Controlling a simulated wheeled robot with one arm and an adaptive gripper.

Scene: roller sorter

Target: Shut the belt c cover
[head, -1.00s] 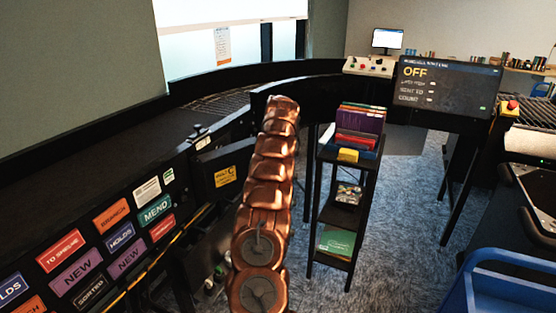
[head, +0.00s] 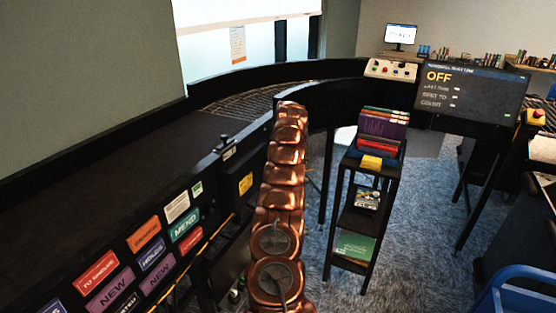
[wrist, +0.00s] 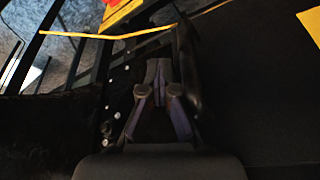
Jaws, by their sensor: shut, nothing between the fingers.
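The belt c cover (head: 232,187) is a dark panel with a yellow label, on the side of the conveyor left of my arm in the head view. It stands out at an angle, and its label looks narrow. My arm hides its right side. My gripper (wrist: 158,66) is shut and empty in the wrist view; the arm hides it in the head view. A dark upright edge (wrist: 188,62), perhaps the cover's, is close to the right of the fingers. I cannot tell whether they touch.
Colored sign plates (head: 185,232) line the conveyor side at lower left. A black shelf cart (head: 368,215) with books stands right of my arm. An OFF screen (head: 470,88) is behind it. A blue cart (head: 510,295) is at lower right. Carpet is free between.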

